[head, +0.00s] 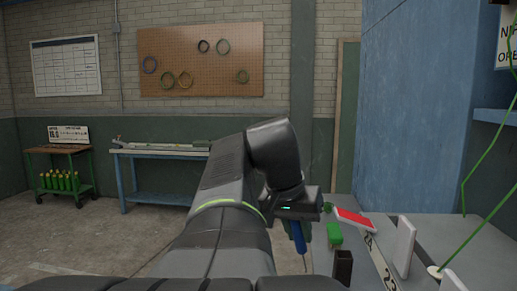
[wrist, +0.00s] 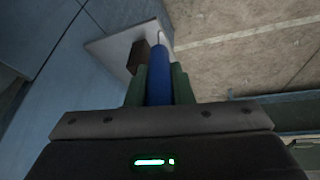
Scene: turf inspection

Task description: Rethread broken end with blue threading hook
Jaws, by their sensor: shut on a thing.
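My gripper (head: 297,228) is shut on the blue threading hook (head: 299,238), left of the grey table. The hook's thin shaft points down, and its tip is hard to make out. In the wrist view the blue handle (wrist: 158,84) sits between the two green fingers. A green yarn strand (head: 488,148) hangs from the upper right, and its lower end seems loose. Another green strand (head: 478,230) rises to the right from a white round eyelet (head: 435,271) on the table. I cannot tell which is the broken end.
The grey table (head: 440,235) holds a black open holder (head: 343,265), a green block (head: 334,233), a red-and-white item (head: 354,219), a numbered strip (head: 381,264) and white upright plates (head: 404,246). A blue machine wall (head: 415,110) stands behind.

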